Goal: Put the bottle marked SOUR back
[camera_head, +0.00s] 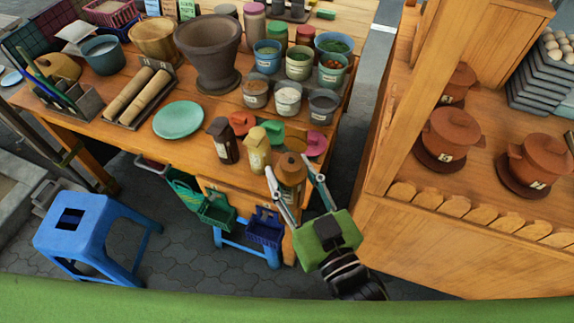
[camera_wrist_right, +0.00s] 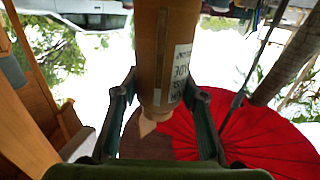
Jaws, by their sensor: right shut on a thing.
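My right gripper (camera_head: 289,176) is shut on a brown-orange bottle (camera_head: 291,168) at the front right corner of the wooden table. In the right wrist view the bottle (camera_wrist_right: 164,45) stands between the two fingers, with a white label (camera_wrist_right: 181,72) whose wording I cannot read fully. I cannot tell whether its base touches the table. A pale yellow bottle (camera_head: 258,152) stands just left of it, and a dark brown bottle (camera_head: 223,142) further left. I cannot read which one is marked SOUR. My left gripper is not in view.
Coloured lids (camera_head: 272,132) lie behind the bottles, with several tubs (camera_head: 289,98) beyond. A large mortar (camera_head: 211,52) and a green plate (camera_head: 179,120) stand to the left. A gap separates this table from the counter (camera_head: 465,245) with clay pots (camera_head: 452,132).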

